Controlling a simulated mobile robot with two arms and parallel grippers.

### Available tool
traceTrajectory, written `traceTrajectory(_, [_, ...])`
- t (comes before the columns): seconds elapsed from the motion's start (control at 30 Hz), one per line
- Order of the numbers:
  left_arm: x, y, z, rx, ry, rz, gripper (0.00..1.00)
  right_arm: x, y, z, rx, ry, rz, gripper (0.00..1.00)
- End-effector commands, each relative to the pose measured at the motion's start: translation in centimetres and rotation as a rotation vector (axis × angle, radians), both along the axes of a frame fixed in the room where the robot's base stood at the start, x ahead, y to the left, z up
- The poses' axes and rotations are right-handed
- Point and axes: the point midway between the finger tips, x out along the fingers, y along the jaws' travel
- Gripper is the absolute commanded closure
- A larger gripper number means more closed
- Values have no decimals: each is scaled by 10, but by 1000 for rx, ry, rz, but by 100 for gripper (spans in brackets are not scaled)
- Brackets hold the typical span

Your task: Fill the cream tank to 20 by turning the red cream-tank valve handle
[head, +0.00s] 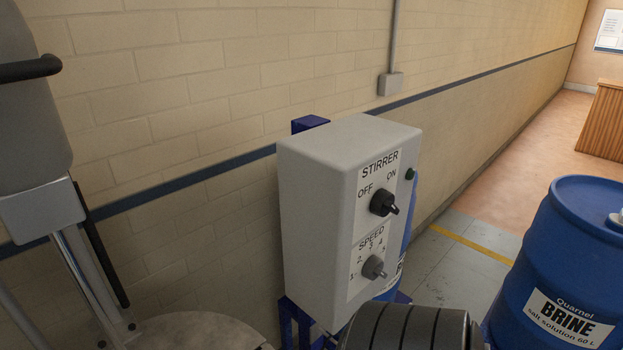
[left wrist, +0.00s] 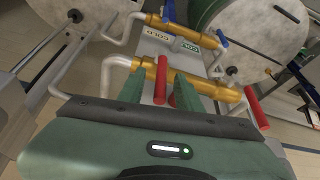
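In the left wrist view my left gripper (left wrist: 160,88) has two green fingers standing apart, one on each side of a red valve handle (left wrist: 160,80). Narrow gaps show between the handle and the fingers, so it looks open around the handle; contact is not visible. The handle joins a brass pipe fitting (left wrist: 206,86). A second red handle (left wrist: 257,108) stands to the right on the same pipe. I cannot read which of them is marked for the cream tank. No tank level reading is legible. Neither gripper shows in the head view, and the right one is in no view.
In the left wrist view blue handles (left wrist: 222,38) sit on another brass pipe (left wrist: 181,29), near pale round tanks (left wrist: 265,30).

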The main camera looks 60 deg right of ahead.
Motion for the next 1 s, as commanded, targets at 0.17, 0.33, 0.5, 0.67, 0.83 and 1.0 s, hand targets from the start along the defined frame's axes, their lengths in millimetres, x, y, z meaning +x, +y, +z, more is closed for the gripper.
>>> traceTrajectory(0.17, [-8, 1, 27, -1, -1, 1, 65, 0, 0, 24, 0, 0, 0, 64])
traceTrajectory(0.33, [-16, 2, 46, -1, -2, -1, 65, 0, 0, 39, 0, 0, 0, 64])
traceTrajectory(0.5, [-22, 2, 60, -1, -1, 1, 65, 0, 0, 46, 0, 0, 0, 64])
traceTrajectory(0.67, [-25, 3, 63, 0, 0, 1, 65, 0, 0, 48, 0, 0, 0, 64])
traceTrajectory(0.83, [-25, 3, 63, 0, 0, 1, 65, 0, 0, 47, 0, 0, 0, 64])
traceTrajectory(1.0, [-26, 3, 67, -1, -1, 2, 65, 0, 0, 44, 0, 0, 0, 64])
